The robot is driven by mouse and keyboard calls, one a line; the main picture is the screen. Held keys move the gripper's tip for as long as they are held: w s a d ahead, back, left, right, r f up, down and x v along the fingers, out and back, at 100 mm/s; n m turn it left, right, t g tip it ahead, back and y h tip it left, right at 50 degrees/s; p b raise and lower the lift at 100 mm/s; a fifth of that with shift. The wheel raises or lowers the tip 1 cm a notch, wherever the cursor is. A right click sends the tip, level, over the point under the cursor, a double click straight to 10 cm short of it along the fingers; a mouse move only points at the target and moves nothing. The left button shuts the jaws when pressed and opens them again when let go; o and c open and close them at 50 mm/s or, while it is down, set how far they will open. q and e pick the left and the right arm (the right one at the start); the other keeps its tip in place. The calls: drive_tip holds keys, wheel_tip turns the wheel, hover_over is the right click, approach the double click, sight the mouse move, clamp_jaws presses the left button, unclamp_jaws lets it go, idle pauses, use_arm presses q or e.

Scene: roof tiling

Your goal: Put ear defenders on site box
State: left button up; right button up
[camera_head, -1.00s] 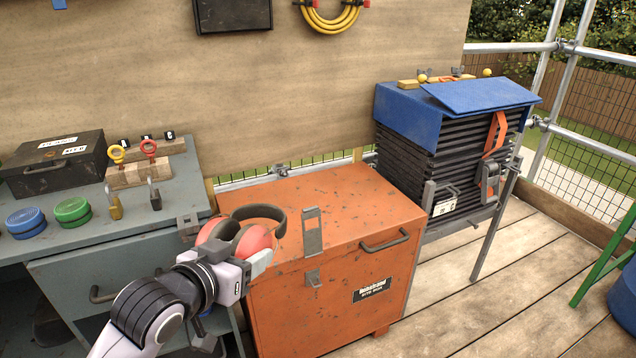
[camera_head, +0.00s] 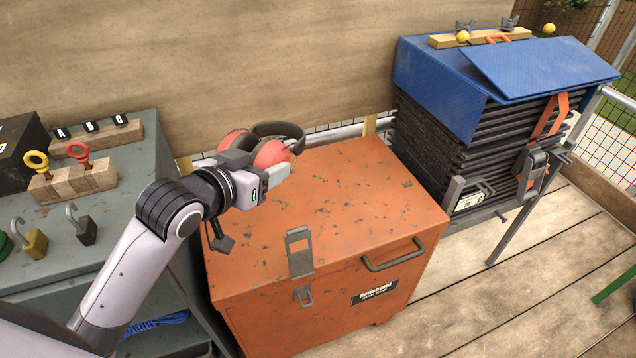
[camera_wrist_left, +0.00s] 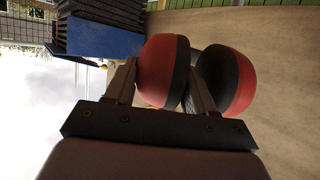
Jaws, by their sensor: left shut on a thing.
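The ear defenders (camera_head: 280,131) have red cups and a dark headband. My left gripper (camera_head: 272,172) is shut on them, and they are held over the back left part of the site box. In the left wrist view the gripper (camera_wrist_left: 163,92) has one cup of the ear defenders (camera_wrist_left: 163,70) between its fingers, with the other cup beside it. The site box (camera_head: 350,210) is orange and scuffed, with a closed lid, a front latch and a handle. I cannot tell how far the ear defenders are above the lid. My right gripper is not in view.
A stack of dark tiles under a blue cover (camera_head: 440,90) stands at right. A plywood board (camera_head: 220,60) rises behind the box. Most of the lid is clear.

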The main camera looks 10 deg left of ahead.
use_arm(q)
drive_tip(key=shift+w+f, duration=0.15)
drive_tip(key=shift+w, duration=0.05)
wheel_tip(320, 180, down, 15)
drive_tip(key=b, duration=0.4)
drive_tip(key=shift+f, duration=0.1)
drive_tip(key=shift+f+b, duration=0.65)
drive_tip(key=shift+f, duration=1.5)
drive_tip(key=shift+f, duration=0.2)
drive_tip(key=o, duration=1.2)
drive_tip(key=shift+r, duration=0.1)
drive_tip(key=shift+s+r, duration=0.15)
drive_tip(key=shift+s, duration=0.05)
drive_tip(key=p+v, duration=0.2)
drive_tip(key=v, duration=0.9)
drive_tip(key=shift+s+a, duration=0.15)
drive_tip(key=shift+s, duration=0.15)
